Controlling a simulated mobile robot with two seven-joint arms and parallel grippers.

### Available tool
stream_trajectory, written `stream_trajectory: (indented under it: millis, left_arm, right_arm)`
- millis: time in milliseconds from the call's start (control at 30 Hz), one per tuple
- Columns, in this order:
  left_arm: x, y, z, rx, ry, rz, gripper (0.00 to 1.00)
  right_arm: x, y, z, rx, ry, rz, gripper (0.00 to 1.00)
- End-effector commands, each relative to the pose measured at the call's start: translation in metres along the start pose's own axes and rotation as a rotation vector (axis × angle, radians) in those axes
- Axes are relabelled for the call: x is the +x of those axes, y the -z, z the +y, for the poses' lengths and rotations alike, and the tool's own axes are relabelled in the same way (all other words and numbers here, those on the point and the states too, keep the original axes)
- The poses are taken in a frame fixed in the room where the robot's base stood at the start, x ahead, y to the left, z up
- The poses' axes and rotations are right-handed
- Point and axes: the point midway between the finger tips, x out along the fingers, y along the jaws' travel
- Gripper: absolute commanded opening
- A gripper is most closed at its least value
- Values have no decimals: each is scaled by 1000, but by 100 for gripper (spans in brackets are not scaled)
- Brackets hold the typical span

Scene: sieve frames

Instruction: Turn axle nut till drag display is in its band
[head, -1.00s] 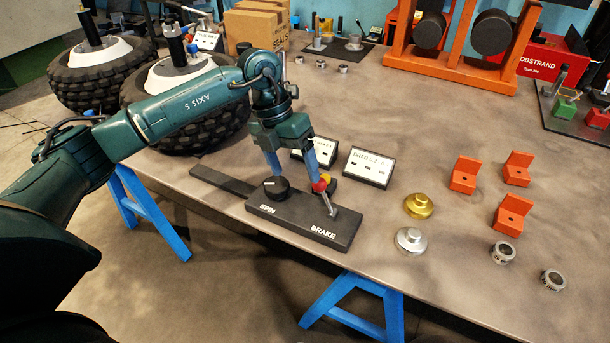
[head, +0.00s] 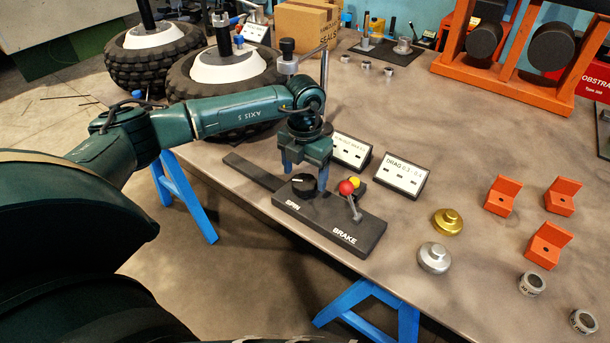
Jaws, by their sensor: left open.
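My left gripper (head: 312,190) points down over the black control box (head: 366,232), beside the SPIN knob (head: 297,190). It is open; one blue finger shows between knob and brake lever, the other is largely hidden. Whether it touches the knob I cannot tell. The BRAKE lever (head: 347,188) has a red ball and stands clear of the fingers. The drag display (head: 402,175) is a white panel reading about "DRAG 0.3 - 0.6". A second panel (head: 351,151) beside it is partly hidden by my wrist. I cannot make out the axle nut at the wheel hub (head: 238,62). My right gripper is out of view.
Another tyre (head: 130,65) stands at the far left. A gold knob (head: 447,221), a silver knob (head: 434,257), orange brackets (head: 502,195) and metal rings (head: 531,284) lie at the right. A cardboard box (head: 305,30) and an orange rack (head: 500,83) stand behind. The middle of the table is clear.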

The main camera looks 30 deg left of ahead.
Motion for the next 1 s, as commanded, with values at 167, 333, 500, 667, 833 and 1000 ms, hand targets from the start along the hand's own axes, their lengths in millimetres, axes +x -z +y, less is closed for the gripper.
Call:
stream_trajectory:
  millis: [167,333,500,667,833,1000]
  left_arm:
    - [16,0,-1,1,1,1,75]
    - [19,0,-1,1,1,-1,75]
    - [19,0,-1,1,1,-1,74]
    - [19,0,-1,1,1,-1,61]
    - [19,0,-1,0,1,-1,47]
    - [18,0,-1,0,1,-1,33]
  right_arm:
    - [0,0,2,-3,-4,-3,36]
    - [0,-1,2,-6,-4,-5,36]
    - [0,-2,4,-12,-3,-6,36]
    - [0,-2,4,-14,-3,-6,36]
    - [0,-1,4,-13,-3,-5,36]
    - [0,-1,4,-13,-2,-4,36]
